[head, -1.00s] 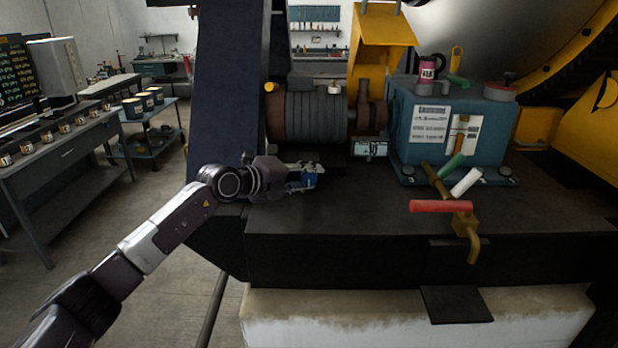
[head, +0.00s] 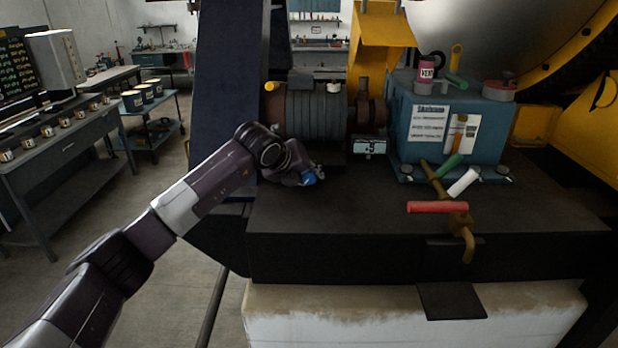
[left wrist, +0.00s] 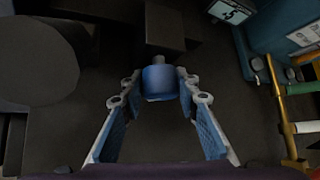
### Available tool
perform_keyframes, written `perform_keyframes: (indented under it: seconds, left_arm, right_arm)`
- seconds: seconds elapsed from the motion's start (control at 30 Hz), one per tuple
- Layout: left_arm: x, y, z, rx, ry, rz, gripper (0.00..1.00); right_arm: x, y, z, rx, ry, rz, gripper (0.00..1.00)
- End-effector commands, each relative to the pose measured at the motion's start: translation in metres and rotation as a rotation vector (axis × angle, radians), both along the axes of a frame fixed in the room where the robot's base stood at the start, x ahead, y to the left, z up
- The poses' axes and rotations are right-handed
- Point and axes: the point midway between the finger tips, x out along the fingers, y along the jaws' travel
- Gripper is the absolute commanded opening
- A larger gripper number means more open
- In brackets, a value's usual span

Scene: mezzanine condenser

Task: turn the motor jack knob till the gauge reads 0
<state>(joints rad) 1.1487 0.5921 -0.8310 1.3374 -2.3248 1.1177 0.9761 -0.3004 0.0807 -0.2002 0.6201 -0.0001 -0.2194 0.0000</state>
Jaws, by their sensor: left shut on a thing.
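The blue motor jack knob (left wrist: 160,82) stands between the two fingers of my left gripper (left wrist: 155,98) in the left wrist view. The fingers are shut on its sides. In the head view the knob (head: 308,178) shows as a small blue patch beside my left gripper (head: 312,174), low in front of the ribbed motor (head: 313,112). My wrist hides most of the fingers there. The gauge (head: 369,147) is a small pale display right of the motor; it appears to read 5, with a sign I cannot make out surely. My right gripper is not in view.
A teal gearbox (head: 445,125) stands right of the gauge. A dark blue upright (head: 228,90) rises behind my left arm.

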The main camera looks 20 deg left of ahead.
Motion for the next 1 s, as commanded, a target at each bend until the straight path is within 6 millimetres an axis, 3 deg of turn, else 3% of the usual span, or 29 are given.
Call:
perform_keyframes:
  seconds: [0.5, 1.0]
  left_arm:
    - [0.000, 0.000, -0.001, 0.329, 0.093, 0.000, 0.05]
    - [0.000, 0.000, 0.000, 0.391, 0.113, -0.002, 0.05]
  right_arm:
    - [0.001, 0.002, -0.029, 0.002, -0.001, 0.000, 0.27]
    - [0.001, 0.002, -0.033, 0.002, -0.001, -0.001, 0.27]
